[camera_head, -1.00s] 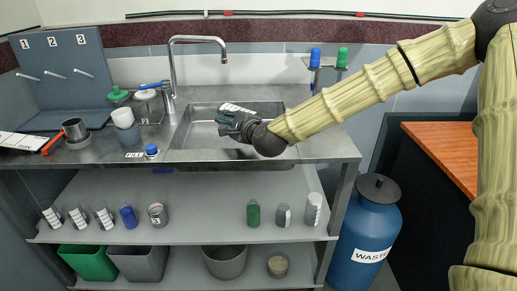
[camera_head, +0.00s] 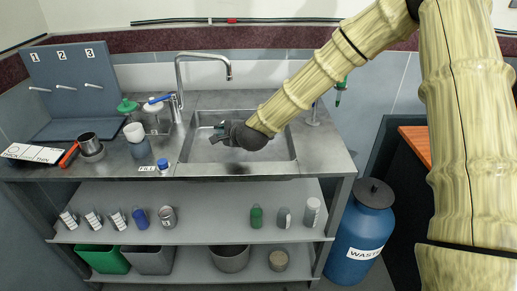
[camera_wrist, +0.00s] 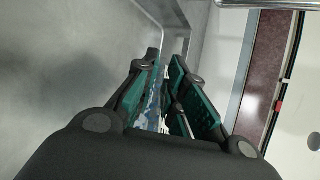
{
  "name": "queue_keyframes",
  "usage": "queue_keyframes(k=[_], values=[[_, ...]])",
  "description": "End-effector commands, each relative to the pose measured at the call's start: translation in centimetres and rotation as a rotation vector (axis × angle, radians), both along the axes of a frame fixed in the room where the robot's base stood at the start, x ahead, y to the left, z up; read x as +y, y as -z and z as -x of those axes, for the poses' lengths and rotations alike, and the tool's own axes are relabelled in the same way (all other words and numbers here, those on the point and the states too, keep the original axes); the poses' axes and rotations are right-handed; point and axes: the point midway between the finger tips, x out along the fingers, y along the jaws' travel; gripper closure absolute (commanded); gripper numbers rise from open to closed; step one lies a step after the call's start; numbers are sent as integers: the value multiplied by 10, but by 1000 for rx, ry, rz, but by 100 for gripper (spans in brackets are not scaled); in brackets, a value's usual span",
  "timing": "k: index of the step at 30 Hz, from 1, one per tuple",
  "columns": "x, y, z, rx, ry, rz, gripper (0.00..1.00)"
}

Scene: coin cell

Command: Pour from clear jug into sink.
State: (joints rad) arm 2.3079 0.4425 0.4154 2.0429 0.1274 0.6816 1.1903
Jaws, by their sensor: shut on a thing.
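My gripper (camera_head: 216,133) reaches from the right over the sink (camera_head: 275,150), its fingers low over or inside the basin. In the wrist view the two green-padded fingers (camera_wrist: 167,62) are shut on a narrow, see-through, patchy thing (camera_wrist: 156,110), which I take for the clear jug. Most of the jug is hidden by the fingers, and in the head view it cannot be made out. Its tilt and any liquid cannot be told.
A tall tap (camera_head: 181,75) stands behind the sink's left side. A blue waste bin (camera_head: 352,235) stands at the lower right.

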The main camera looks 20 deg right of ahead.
Motion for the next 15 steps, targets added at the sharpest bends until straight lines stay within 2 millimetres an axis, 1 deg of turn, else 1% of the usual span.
queue_keyframes(k=[1, 15], values=[[-1, 2, 0, 0, 1, 0, 100], [-3, -4, -1, 56, 7, 40, 100]])
